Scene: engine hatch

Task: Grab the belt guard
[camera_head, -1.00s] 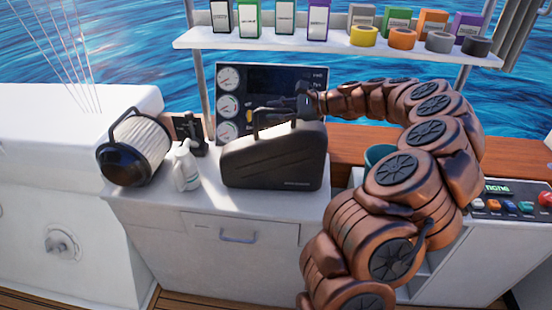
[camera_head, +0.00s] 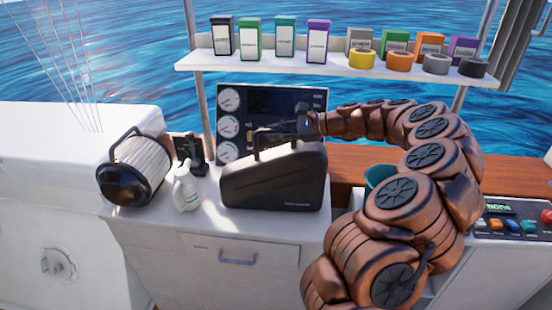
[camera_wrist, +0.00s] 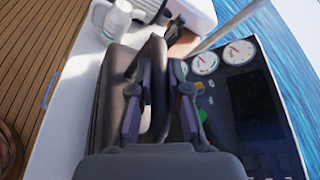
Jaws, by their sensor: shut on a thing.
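The belt guard appears to be the black case-like cover (camera_head: 275,182) with a looped handle on top, upright on the white counter. My gripper (camera_head: 280,133) reaches in from the right at its handle. In the wrist view my gripper (camera_wrist: 158,108) has its two fingers on either side of the dark handle (camera_wrist: 153,75), shut on it. The guard's body (camera_wrist: 110,95) shows to the left of the fingers. I see no clear gap between the guard and the counter. Part of the handle is hidden by the fingers.
A gauge panel (camera_head: 228,100) stands close behind the guard. A shelf (camera_head: 340,65) with boxes and tape rolls hangs above. A teal bucket (camera_head: 379,174) is at the right behind my arm.

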